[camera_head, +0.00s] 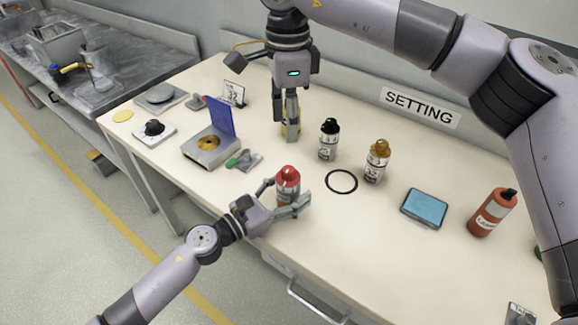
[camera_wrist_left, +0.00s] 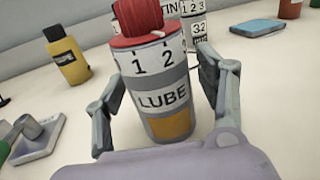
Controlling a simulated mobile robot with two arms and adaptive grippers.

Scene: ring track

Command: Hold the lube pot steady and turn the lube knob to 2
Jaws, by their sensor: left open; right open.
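The lube pot (camera_head: 288,198) stands upright near the front of the bench. In the left wrist view the pot (camera_wrist_left: 163,97) shows LUBE, an orange lower band and the numbers 1 and 2 on a white ring. Its red lube knob (camera_head: 288,174) is on top; the knob (camera_wrist_left: 137,16) is cut off in the wrist view, and I cannot tell its setting. My left gripper (camera_head: 284,197) is open, a finger on either side of the pot; contact is unclear. My right gripper (camera_head: 290,131) is open, pointing down behind the lube pot, at a yellow object (camera_head: 284,130) partly hidden by its fingers.
A black-topped bottle (camera_head: 328,145) and a gold-topped bottle (camera_head: 376,163) stand behind right of the pot. A black ring (camera_head: 341,181) lies close right. A green-handled clamp (camera_head: 243,160) and a box with a blue lid (camera_head: 210,146) are left. A blue tablet (camera_head: 424,207) lies right.

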